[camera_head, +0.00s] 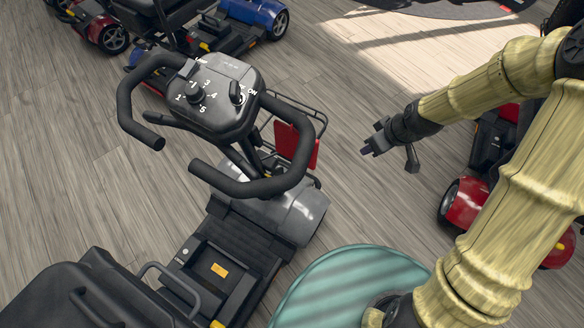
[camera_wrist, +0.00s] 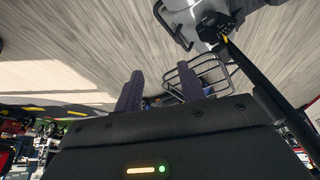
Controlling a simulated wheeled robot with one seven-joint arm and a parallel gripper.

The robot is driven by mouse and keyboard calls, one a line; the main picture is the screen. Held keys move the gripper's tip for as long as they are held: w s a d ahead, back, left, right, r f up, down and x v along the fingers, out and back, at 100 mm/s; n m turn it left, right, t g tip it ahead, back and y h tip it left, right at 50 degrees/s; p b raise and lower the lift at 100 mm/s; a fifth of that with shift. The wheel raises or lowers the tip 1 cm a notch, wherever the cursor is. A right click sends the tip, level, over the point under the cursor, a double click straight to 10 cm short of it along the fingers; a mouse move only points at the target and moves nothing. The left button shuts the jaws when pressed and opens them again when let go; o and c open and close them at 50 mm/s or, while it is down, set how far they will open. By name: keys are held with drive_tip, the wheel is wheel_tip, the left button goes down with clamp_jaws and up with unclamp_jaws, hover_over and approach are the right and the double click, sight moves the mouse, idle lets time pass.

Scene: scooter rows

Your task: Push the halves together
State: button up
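The grey scooter's front half stands in the middle left of the head view, with its tiller and dial console (camera_head: 215,95), black handlebar, grey front cover (camera_head: 290,215) and black footboard (camera_head: 215,275). A black seat (camera_head: 75,300) shows at the lower left, apparently of the rear half. The joint between the halves cannot be made out. My gripper (camera_head: 368,149) is in the air to the right of the tiller, apart from the scooter. In the wrist view its two fingers (camera_wrist: 163,90) are spread with nothing held. The scooter's wire basket (camera_wrist: 205,75) shows beyond the fingers.
A red scooter (camera_head: 467,205) stands at the right, partly behind my arm. A blue scooter (camera_head: 250,15) and another red one (camera_head: 105,30) stand at the back. The wooden floor (camera_head: 360,70) is clear between the grey scooter and the right-hand one.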

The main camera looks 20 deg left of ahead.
drive_tip(key=w+a+f+n+y+b, duration=0.1)
drive_tip(key=a+f+n+b, duration=0.1)
drive_tip(key=a+f+b, duration=0.3)
drive_tip(key=w+a+f+n+y+b, duration=0.2)
drive_tip(key=a+f+b, duration=0.3)
drive_tip(key=f+b, duration=0.4)
drive_tip(key=w+a+f+n+y+b, duration=0.1)
drive_tip(key=a+f+b, duration=0.4)
drive_tip(key=f, duration=0.8)
drive_tip(key=shift+w+a+n+t+y+b, duration=0.2)
drive_tip(key=shift+w+n+t+y+b, duration=0.25)
drive_tip(key=shift+b, duration=0.75)
drive_tip(key=shift+s+f+g, duration=0.15)
drive_tip(key=shift+g, duration=0.1)
drive_tip(key=b+x, duration=0.8)
drive_tip(key=x, duration=0.9)
drive_tip(key=shift+a, duration=0.25)
clamp_jaws()
